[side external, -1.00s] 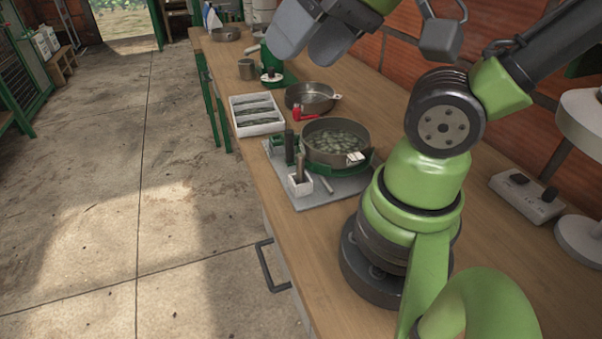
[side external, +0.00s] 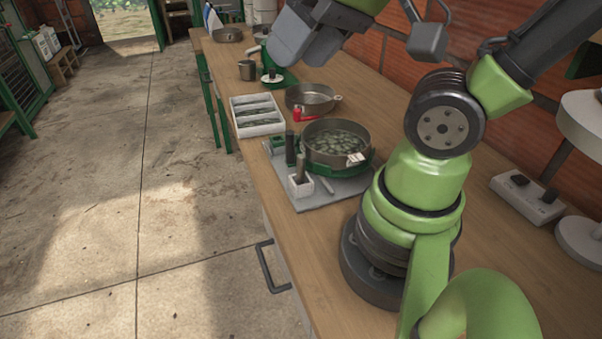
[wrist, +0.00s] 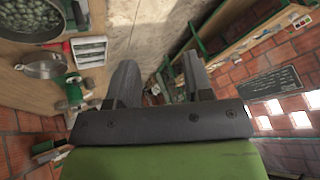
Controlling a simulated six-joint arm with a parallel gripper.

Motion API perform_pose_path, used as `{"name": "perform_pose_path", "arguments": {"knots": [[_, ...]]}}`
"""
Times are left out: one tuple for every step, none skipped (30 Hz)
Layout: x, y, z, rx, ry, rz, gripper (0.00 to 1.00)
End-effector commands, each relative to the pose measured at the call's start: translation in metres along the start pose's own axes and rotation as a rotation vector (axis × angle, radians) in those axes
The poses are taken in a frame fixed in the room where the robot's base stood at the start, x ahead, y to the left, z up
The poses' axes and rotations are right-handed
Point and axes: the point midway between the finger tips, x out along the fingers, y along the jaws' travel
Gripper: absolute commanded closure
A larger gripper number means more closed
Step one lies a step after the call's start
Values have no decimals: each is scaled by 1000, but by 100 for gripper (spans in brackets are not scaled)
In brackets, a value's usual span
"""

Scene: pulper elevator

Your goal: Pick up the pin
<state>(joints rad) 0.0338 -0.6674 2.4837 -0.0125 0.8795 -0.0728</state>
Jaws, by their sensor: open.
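A small pale rod (side external: 326,184) lies on the grey plate in front of the round pan; it may be the pin, but it is too small to be sure. Two dark upright cylinders stand near it: one (side external: 290,148) at the plate's left side, and one (side external: 301,168) in a small white holder (side external: 300,187). My gripper (side external: 306,50) is high above the bench, well away from the plate, its fingers apart. In the wrist view my gripper (wrist: 160,64) is open and empty, with no pin between its fingers.
A pan of greenish pieces (side external: 336,140) sits on a green stand on the grey plate (side external: 345,188). Behind are a white slotted tray (side external: 258,128), a red piece (side external: 304,114) and an empty pan (side external: 312,98). A brick wall borders the bench's right side. A switch box (side external: 527,198) lies at right.

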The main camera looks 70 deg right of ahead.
Motion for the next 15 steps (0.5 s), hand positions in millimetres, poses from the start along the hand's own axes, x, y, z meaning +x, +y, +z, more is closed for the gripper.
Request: {"name": "perform_pose_path", "arguments": {"knots": [[9,6,-5,-29,-33,37,53],[14,11,-8,-55,-56,60,53],[23,18,-13,-96,-89,91,53],[30,25,-16,-129,-118,113,53],[38,32,-19,-163,-150,134,53],[48,42,-23,-211,-194,157,53],[55,49,-24,-246,-228,171,53],[63,57,-26,-281,-263,181,53],[72,68,-27,-327,-309,191,53],[79,76,-26,-359,-345,195,53],[86,84,-26,-389,-378,196,53],[94,93,-24,-429,-419,194,53],[100,100,-23,-456,-449,190,53],[105,106,-21,-481,-475,185,53],[111,114,-19,-511,-506,176,53]]}}
